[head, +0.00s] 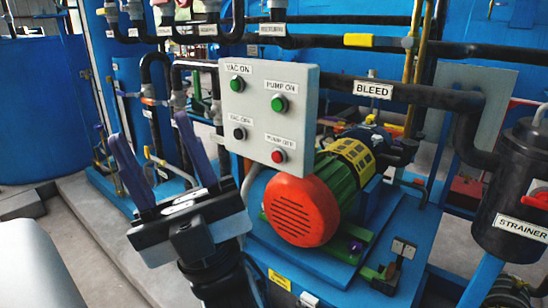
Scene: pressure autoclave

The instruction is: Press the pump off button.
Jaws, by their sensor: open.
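The pump off button (278,156) is a small red button at the lower right of a grey control panel (258,128), under a "PUMP OFF" label. Above it is the green pump on button (279,104). A green vac on button (237,84) and a dark vac off button (239,133) are on the panel's left side. My gripper (154,138) is open and empty, with its two bluish fingers pointing up. It is to the left of the panel in the picture and appears apart from it. All the panel's buttons are visible.
A pump with a red-orange end cover (300,210) and green body is just below the panel. Black pipes, one labelled "BLEED" (373,90), run behind the panel. A black strainer (512,190) stands at right. Bare floor (95,245) shows at lower left.

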